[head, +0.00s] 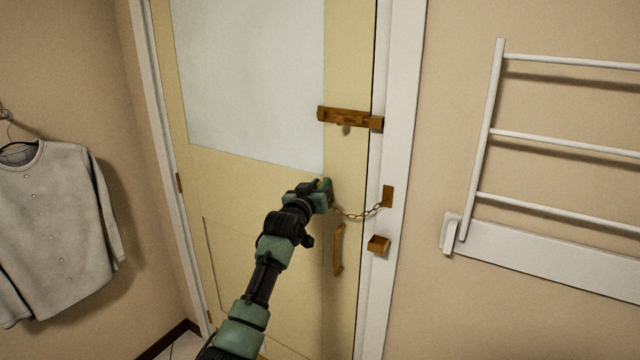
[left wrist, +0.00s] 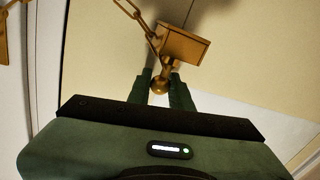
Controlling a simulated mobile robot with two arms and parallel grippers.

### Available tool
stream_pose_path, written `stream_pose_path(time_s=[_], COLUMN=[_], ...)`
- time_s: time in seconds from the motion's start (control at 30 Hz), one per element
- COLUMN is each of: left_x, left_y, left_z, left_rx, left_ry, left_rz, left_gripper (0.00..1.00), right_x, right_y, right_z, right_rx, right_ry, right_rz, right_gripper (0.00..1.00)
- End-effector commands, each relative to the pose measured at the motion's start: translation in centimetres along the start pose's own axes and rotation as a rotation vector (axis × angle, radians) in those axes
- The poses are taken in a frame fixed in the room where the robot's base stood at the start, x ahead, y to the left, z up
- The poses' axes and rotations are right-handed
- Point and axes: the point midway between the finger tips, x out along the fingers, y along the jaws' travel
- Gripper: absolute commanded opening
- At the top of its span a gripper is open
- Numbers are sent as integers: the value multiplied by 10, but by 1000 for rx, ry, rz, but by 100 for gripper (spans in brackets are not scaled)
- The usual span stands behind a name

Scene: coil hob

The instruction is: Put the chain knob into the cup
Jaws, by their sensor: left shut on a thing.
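The chain knob (left wrist: 160,86) is a small brass ball on a short stem at the end of a brass chain (head: 356,214). My left gripper (head: 326,190) is shut on the knob, close to the door; in the left wrist view the ball sits between its green fingertips (left wrist: 162,91). A brass box (left wrist: 184,44), which looks like the cup, is on the door right by the knob; the stem overlaps its corner. I cannot tell whether they touch. In the head view my gripper mostly hides it. My right gripper is not in view.
The chain hangs from a brass plate (head: 388,196) on the white frame. A brass bolt (head: 348,118) lies above, a handle (head: 338,250) below, and a brass keeper (head: 378,245) on the frame. A white rack (head: 484,140) stands right; a shirt (head: 55,225) hangs left.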

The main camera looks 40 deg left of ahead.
Motion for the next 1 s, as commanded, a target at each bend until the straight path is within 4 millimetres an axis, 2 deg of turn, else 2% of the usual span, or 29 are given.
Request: stream_pose_path(time_s=[0.3,0.33,0.4,0.77,0.87,1.0], left_x=[0,0,0,-1,-7,-25], left_y=[-1,-1,-1,-1,-1,-1], left_z=[4,4,4,5,6,8], left_rx=[0,0,0,0,0,1], left_ry=[2,1,1,0,0,2], left_rz=[1,1,1,1,1,1], left_gripper=[0,26,46,46,46,46], right_x=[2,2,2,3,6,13], right_y=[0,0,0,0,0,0], right_z=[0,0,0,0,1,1], right_rx=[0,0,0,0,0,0], right_ry=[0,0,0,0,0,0], right_rz=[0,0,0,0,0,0], right_gripper=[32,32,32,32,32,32])
